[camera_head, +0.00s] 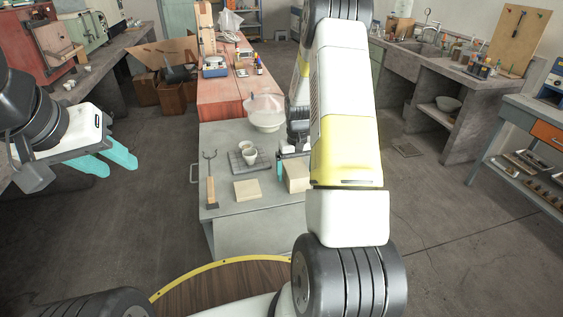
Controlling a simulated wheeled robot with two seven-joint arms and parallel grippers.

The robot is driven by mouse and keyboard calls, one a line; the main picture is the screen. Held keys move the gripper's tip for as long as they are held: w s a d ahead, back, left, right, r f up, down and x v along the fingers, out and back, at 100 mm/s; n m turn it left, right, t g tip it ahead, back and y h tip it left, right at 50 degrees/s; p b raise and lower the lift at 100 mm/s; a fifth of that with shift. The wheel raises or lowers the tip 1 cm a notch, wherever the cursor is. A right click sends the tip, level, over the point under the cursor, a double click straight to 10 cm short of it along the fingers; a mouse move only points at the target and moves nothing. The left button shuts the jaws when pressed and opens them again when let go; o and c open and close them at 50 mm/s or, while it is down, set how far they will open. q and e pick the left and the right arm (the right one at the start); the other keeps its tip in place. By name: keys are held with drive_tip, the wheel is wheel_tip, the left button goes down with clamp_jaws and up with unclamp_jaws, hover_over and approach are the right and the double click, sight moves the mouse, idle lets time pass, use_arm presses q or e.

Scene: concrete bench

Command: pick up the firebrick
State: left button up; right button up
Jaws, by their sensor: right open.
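A pale beige block (297,175), which looks like the firebrick, sits on the grey concrete bench (230,222); my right arm partly covers it. My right gripper (281,172) is at the block, with one teal finger showing along its left side. The other finger is hidden behind my arm, and I cannot tell whether the finger touches the block. A second, flatter beige slab (246,190) lies to the left of it. My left gripper (106,160) is open and empty, in the air left of the bench.
A dark grid plate (237,164) with white cups (250,155) lies behind the slab. The floor left of the bench is clear.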

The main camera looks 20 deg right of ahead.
clamp_jaws()
drive_tip(key=shift+r, duration=0.1)
idle(0.3)
